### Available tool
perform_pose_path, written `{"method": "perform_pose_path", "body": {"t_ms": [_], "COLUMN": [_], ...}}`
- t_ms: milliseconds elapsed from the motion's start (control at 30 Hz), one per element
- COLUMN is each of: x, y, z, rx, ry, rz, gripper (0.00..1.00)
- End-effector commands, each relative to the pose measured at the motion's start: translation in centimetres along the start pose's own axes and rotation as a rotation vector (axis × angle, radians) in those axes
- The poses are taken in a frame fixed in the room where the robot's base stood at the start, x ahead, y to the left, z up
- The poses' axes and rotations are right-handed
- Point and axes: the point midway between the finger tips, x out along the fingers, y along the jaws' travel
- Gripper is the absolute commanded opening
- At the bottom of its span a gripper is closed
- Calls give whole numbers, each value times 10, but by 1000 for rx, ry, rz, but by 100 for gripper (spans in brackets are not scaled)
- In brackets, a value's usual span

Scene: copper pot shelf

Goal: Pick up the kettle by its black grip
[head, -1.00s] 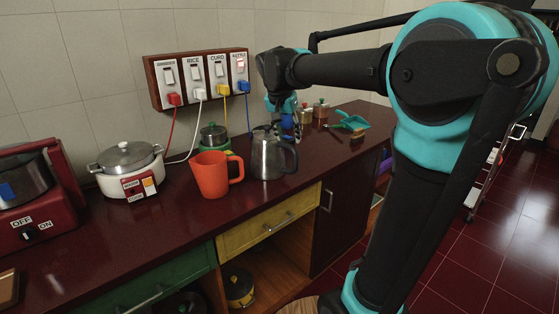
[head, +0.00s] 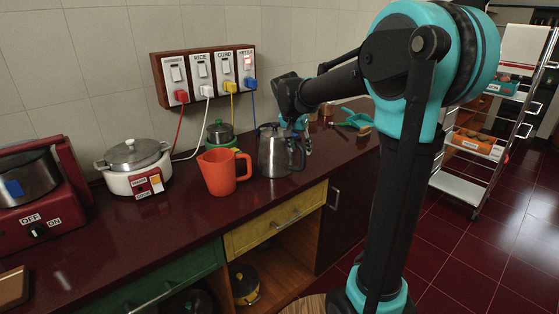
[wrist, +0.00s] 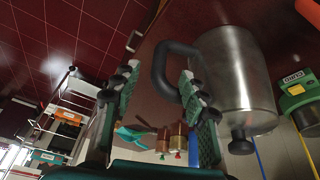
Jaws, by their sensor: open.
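The kettle (head: 271,154) is a steel jug-shaped vessel standing upright on the dark red counter, with its black grip (head: 299,155) on the right. In the wrist view the kettle (wrist: 235,75) looks upside down, and its black grip (wrist: 161,68) lies between my two green-padded fingers in the picture. My gripper (wrist: 160,88) is open and empty. One finger overlaps the opening between grip and kettle body; I cannot tell how deep the fingers reach around the grip. In the head view my gripper (head: 303,135) is beside the grip, partly hidden by the kettle.
An orange jug (head: 220,174) stands close left of the kettle. A green-based pot (head: 219,134) is behind it, and a white cooker (head: 134,165) is further left. A teal dustpan (head: 356,119) and small jars lie beyond my gripper. A switch panel (head: 204,72) is on the wall.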

Motion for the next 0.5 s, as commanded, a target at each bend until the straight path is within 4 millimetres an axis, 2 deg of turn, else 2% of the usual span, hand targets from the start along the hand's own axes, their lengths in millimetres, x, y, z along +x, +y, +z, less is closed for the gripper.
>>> {"method": "perform_pose_path", "body": {"t_ms": [300,500], "x": [42,57], "y": [0,0], "z": [-1,0], "rx": [1,0], "ry": [0,0], "rz": [0,0], "gripper": [44,44]}}
